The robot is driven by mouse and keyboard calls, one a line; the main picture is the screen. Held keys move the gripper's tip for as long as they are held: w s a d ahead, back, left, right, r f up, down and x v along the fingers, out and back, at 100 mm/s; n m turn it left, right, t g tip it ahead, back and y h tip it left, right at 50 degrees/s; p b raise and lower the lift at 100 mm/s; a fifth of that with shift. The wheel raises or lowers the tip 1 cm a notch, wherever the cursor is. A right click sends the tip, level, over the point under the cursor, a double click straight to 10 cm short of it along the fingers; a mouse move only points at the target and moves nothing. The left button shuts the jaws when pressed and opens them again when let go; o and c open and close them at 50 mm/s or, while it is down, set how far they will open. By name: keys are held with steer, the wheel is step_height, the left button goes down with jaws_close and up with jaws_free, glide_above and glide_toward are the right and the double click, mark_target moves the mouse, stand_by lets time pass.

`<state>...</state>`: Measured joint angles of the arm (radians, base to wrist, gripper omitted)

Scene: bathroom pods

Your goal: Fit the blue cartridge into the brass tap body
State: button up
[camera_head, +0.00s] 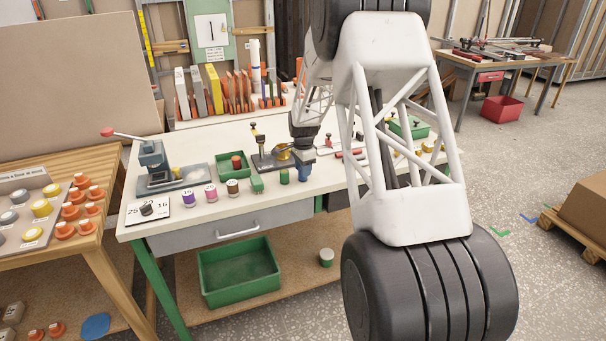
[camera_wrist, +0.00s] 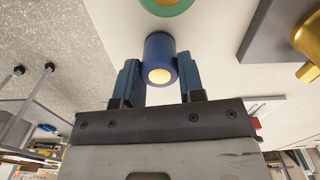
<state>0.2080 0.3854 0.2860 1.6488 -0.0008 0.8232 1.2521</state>
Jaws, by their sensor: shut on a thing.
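The blue cartridge (camera_wrist: 157,48) is a short blue cylinder with a pale round end, seen in the wrist view. My gripper (camera_wrist: 160,72) is shut on it, with a blue finger on each side. In the head view my gripper (camera_head: 302,165) is above the bench, close to the right of the brass tap body (camera_head: 282,153); the fingers and the cartridge are hard to tell apart there. The brass tap body sits on a dark base plate and also shows at the right edge of the wrist view (camera_wrist: 308,38). The cartridge is apart from it.
A green cylinder (camera_head: 284,177) stands just in front of my gripper. Purple, pink and brown-labelled cylinders (camera_head: 210,191) stand to its left. A green tray (camera_head: 233,164) with a red item and a lever press (camera_head: 155,165) are further left. The bench's front strip (camera_head: 250,208) is clear.

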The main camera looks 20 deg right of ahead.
steer(key=shift+r, duration=0.8)
step_height(320, 180, up, 2)
steer(key=shift+r, duration=0.1)
steer(key=s+a, duration=0.1)
steer(key=s, duration=0.4)
steer(key=s+a, duration=0.1)
steer(key=s, duration=0.4)
steer(key=s+a+r, duration=0.1)
steer(key=s, duration=0.4)
steer(key=shift+s+a+r, duration=0.1)
steer(key=shift+s+a, duration=0.05)
steer(key=shift+s, duration=0.2)
steer(key=w+r+n, duration=0.1)
steer(key=w, duration=0.4)
steer(key=w+a+r+n, duration=0.1)
steer(key=w+r+n, duration=0.1)
steer(key=w, duration=0.3)
steer(key=w+r+n, duration=0.1)
steer(key=w+n, duration=0.1)
steer(key=w, duration=0.3)
steer(key=shift+w+a+r, duration=0.15)
steer(key=shift+w+a, duration=0.25)
steer(key=shift+w, duration=0.1)
